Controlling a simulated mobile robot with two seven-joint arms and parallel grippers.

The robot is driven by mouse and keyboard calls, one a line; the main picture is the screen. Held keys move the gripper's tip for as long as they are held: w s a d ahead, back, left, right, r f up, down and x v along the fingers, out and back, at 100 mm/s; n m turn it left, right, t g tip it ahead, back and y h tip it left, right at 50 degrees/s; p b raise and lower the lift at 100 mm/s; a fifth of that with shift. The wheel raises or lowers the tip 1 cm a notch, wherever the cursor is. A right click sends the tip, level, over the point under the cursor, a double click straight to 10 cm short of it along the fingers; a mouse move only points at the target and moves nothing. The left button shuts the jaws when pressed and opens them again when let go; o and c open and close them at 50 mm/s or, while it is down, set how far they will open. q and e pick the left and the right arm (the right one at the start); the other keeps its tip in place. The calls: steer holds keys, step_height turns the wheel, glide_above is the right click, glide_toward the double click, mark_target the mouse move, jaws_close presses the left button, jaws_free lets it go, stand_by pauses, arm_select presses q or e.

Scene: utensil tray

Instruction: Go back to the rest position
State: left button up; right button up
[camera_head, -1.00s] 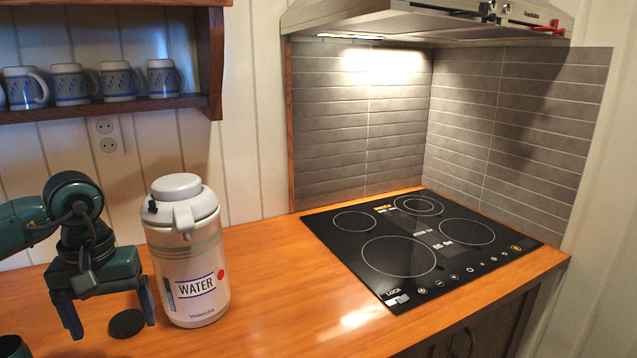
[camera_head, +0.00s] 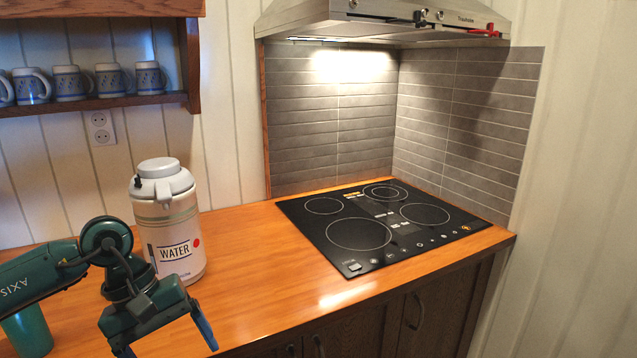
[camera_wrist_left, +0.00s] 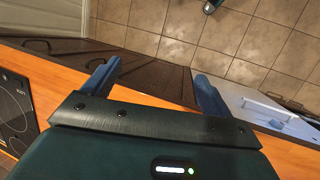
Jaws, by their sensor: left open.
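The white water jug (camera_head: 170,225), labelled WATER, stands upright on the wooden counter (camera_head: 245,240). My left arm covers part of the jug's lower left side. My right gripper is in neither view.
A black cooktop (camera_head: 375,222) is set in the counter at the right, under a steel hood (camera_head: 390,22). Several blue-and-white mugs (camera_head: 70,83) stand on a wall shelf at upper left. The counter between jug and cooktop is clear. Dark cabinet doors (camera_head: 375,325) lie below.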

arm_select(q)
steer(key=s+d+r+n+t+h, duration=0.1)
steer(key=d+n+t+h, duration=0.1)
steer(key=d+n+h, duration=0.5)
steer(key=s+d+r+n+t+h+p, duration=0.15)
steer(key=d+n+h, duration=0.25)
steer(key=d+n, duration=0.45)
steer(key=s+d+r+n+t+h, duration=0.1)
steer(key=d+n+t+h, duration=0.2)
steer(key=d+n+h, duration=0.5)
steer(key=w+a+f+n+t+y, duration=0.1)
steer(key=a+f+n+t+y, duration=0.4)
steer(key=n, duration=0.7)
steer(key=w+a+f+n+t+y, duration=0.1)
steer(key=a+f+n+t+y, duration=0.45)
steer(key=n, duration=0.65)
steer(key=s+a+f+n+g+y, duration=0.2)
steer(key=s+f+n+y, duration=0.2)
steer(key=f+n, duration=0.4)
steer(key=s+a+f+n+g+y, duration=0.3)
steer(key=s+f+n+y, duration=0.2)
steer(key=s+f+n, duration=0.2)
steer(key=shift+s+a+f+n+g+p, duration=0.2)
steer(key=shift+s+f+n+g+p, duration=0.1)
steer(key=shift+f+n, duration=0.1)
